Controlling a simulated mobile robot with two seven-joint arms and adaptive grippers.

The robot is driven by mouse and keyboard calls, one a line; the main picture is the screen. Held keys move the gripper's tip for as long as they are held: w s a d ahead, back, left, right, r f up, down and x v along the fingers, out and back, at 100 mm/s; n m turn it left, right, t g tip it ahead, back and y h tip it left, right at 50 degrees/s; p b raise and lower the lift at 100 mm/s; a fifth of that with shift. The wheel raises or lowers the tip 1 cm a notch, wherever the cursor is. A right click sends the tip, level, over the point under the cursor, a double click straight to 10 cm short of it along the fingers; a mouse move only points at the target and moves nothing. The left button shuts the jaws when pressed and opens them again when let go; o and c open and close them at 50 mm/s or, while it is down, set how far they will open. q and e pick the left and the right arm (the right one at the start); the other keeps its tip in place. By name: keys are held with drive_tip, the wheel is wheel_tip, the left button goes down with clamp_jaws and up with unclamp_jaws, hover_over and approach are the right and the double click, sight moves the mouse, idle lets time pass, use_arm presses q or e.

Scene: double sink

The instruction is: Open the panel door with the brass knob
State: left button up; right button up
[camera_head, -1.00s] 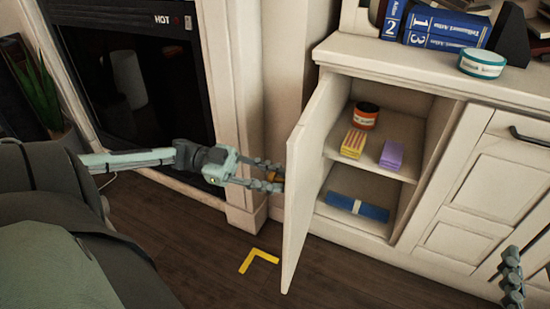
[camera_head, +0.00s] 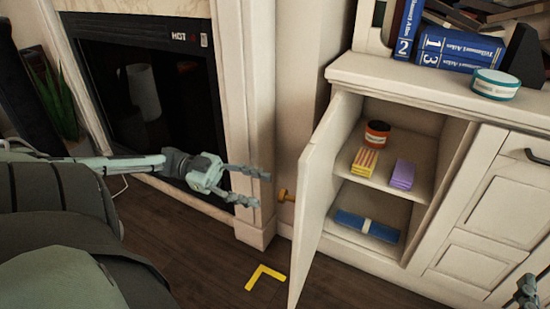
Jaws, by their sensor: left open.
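The white panel door (camera_head: 318,205) stands swung open from the cabinet, its outer face toward the left. Its brass knob (camera_head: 285,196) sticks out to the left from that face. My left gripper (camera_head: 262,188) is open and empty, left of the knob, with its fingertips apart from it. Only a small part of my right gripper (camera_head: 527,290) shows at the lower right edge; its jaws cannot be made out.
The open cabinet holds an orange-and-black tin (camera_head: 377,133), a yellow striped box (camera_head: 365,160), a purple box (camera_head: 402,174) and a blue roll (camera_head: 367,226). A fireplace surround (camera_head: 243,110) stands behind my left gripper. A yellow corner mark (camera_head: 265,276) lies on the floor.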

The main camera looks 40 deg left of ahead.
use_arm(q)
drive_tip(key=shift+v, duration=2.4)
drive_tip(key=shift+s, duration=0.1)
